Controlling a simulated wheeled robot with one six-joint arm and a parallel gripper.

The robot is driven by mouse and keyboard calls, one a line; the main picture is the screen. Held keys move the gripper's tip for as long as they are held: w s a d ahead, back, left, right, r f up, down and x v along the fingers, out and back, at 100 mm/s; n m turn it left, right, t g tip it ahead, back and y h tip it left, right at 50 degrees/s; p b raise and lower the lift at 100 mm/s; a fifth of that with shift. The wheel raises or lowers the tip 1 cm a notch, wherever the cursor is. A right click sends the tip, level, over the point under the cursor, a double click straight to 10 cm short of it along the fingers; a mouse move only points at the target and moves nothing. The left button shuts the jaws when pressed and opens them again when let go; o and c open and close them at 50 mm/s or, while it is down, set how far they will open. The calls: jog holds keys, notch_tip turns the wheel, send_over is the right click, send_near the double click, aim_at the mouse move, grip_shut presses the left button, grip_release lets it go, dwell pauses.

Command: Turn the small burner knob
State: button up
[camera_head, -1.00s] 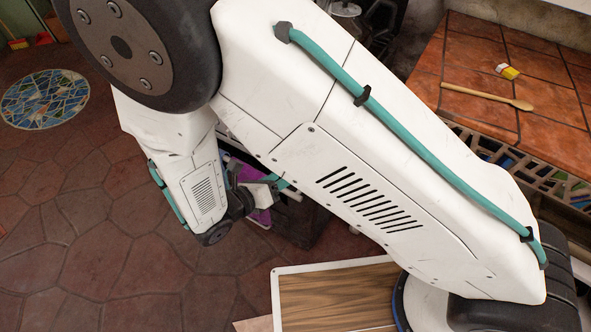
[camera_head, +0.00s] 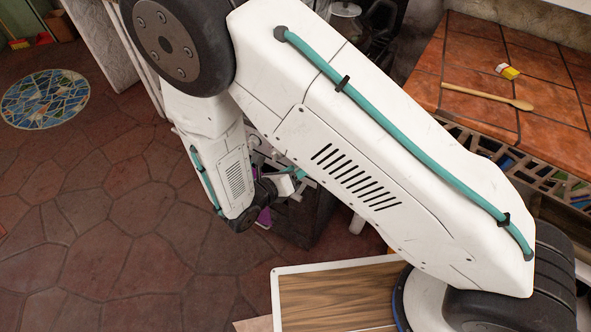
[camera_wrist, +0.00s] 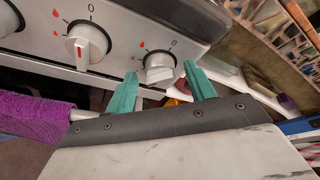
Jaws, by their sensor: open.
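In the wrist view, a small white burner knob (camera_wrist: 160,67) sits at the right of the stove's front panel, with an "O" and red flame marks around it. My gripper (camera_wrist: 160,72) is open, with one teal finger on each side of this knob in the picture. I cannot tell whether the fingertips reach around it or touch it. A larger white knob (camera_wrist: 88,44) with a red line is to its left. A third knob (camera_wrist: 8,18) is cut off at the upper left corner. In the head view, my arm hides the knobs.
A purple cloth (camera_wrist: 35,116) hangs on the rail below the panel, left of my gripper. The tiled counter (camera_head: 480,60) at the right holds a wooden spoon (camera_head: 485,96) and a small yellow-and-white item (camera_head: 508,71). The stone floor at the left is open.

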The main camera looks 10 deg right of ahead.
jog(key=c, duration=0.9)
jog(key=shift+c, duration=0.2)
jog(key=shift+m, duration=0.3)
jog(key=m+t+y, duration=0.1)
jog(key=m, duration=0.2)
jog(key=m+t+y, duration=0.1)
jog(key=m, duration=0.2)
jog(key=d+m+t+y, duration=0.1)
jog(key=m+y, duration=0.1)
jog(key=m, duration=0.1)
jog(key=shift+s+f+t, duration=0.1)
jog(key=shift+s+t, duration=0.2)
jog(key=shift+s, duration=0.05)
jog(key=m, duration=0.1)
jog(key=m+t, duration=0.1)
jog(key=m, duration=0.1)
jog(key=shift+s+f+m+t+y, duration=0.1)
jog(key=shift+f+m+t+y, duration=0.1)
jog(key=shift+m+t+y, duration=0.15)
jog(key=m+t, duration=0.1)
jog(key=m, duration=0.2)
jog(key=shift+d+f, duration=0.1)
jog(key=m, duration=0.2)
jog(key=m+t, duration=0.1)
jog(key=m, duration=0.1)
jog(key=m+t, duration=0.1)
jog(key=m, duration=0.1)
jog(key=shift+f, duration=0.25)
